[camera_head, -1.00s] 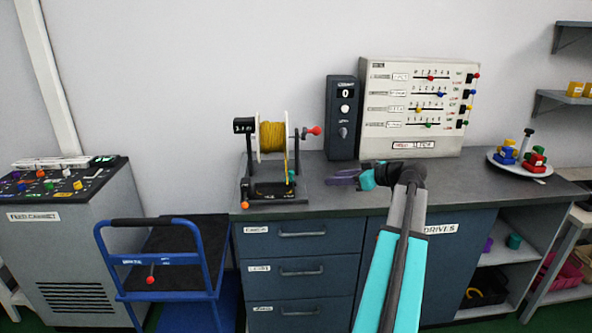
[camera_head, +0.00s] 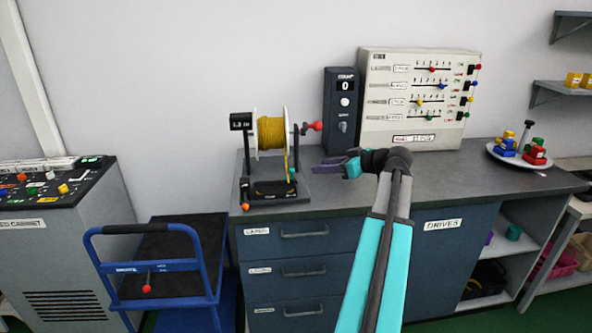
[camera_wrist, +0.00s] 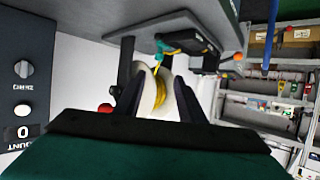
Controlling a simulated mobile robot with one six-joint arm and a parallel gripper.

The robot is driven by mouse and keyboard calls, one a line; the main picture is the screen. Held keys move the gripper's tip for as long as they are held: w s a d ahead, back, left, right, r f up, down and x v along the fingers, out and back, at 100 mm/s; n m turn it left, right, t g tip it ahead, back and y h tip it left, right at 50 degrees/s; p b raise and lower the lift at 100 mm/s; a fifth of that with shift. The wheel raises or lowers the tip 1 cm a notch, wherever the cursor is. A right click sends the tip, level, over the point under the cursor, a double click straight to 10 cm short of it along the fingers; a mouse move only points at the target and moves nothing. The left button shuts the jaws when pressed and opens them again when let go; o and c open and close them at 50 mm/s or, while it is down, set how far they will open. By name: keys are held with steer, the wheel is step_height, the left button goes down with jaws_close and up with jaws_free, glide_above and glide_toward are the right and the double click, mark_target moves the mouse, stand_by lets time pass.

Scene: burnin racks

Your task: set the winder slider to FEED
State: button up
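The winder (camera_head: 272,190) stands on the counter, with a spool of yellow line (camera_head: 270,132), a small black display (camera_head: 241,121) at its left and a red crank knob (camera_head: 317,126) at its right. An orange knob (camera_head: 245,207) sits at its front left base corner. I cannot make out a FEED mark. My gripper (camera_head: 322,167) is above the counter, just right of the winder and apart from it. In the wrist view the winder appears upside down, with the spool (camera_wrist: 158,92) and orange knob (camera_wrist: 238,56).
A dark counter unit (camera_head: 342,105) and a pale panel of coloured sliders (camera_head: 420,58) stand behind my arm. A plate (camera_head: 497,157) of coloured pieces is at the right. A blue trolley (camera_head: 190,229) and a control cabinet (camera_head: 70,255) are at the left. The counter's front middle is clear.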

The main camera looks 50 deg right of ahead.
mark_target(293, 169)
steer(key=shift+w, duration=0.1)
steer(key=p+x, duration=0.2)
steer(key=x, duration=1.1)
steer(key=shift+w+d+f, duration=0.15)
steer(key=shift+w, duration=0.05)
jaws_close()
